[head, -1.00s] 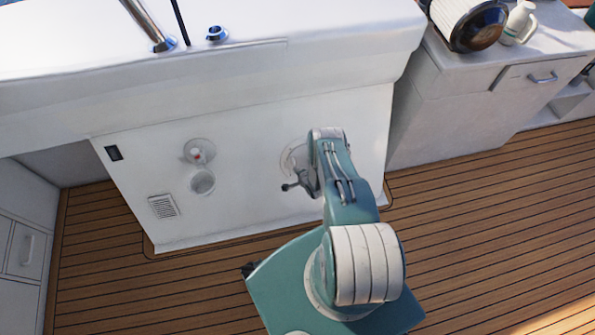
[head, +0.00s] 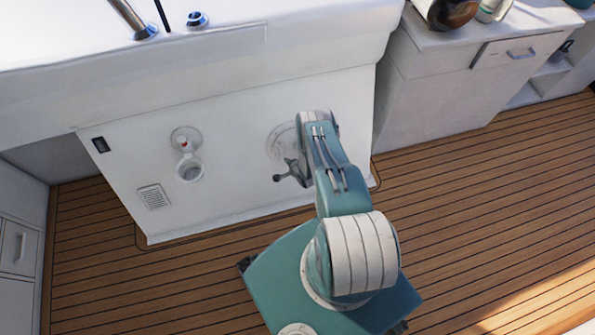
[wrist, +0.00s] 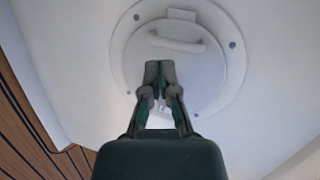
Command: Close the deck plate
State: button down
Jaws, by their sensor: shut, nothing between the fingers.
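The deck plate (wrist: 190,65) is a round white disc with a bar handle (wrist: 176,41), inside a bolted ring on the white panel. It looks seated in its ring, but I cannot tell whether it is fully flush. In the head view the deck plate (head: 281,138) is partly hidden by my arm. My gripper (wrist: 160,68) is shut and empty, with its fingertips in front of the disc just below the handle. In the head view my gripper (head: 285,174) is at the lower edge of the plate. Contact with the plate cannot be told.
A smaller round port (head: 186,134) with a red part inside has an open cap (head: 190,170) below it. A vent (head: 153,196) is at the panel's lower left. A cabinet (head: 430,95) stands to the right. The wooden deck (head: 480,210) is clear on the right.

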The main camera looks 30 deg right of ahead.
jog(key=v, duration=0.9)
jog(key=shift+a, duration=0.2)
jog(key=shift+r, duration=0.15)
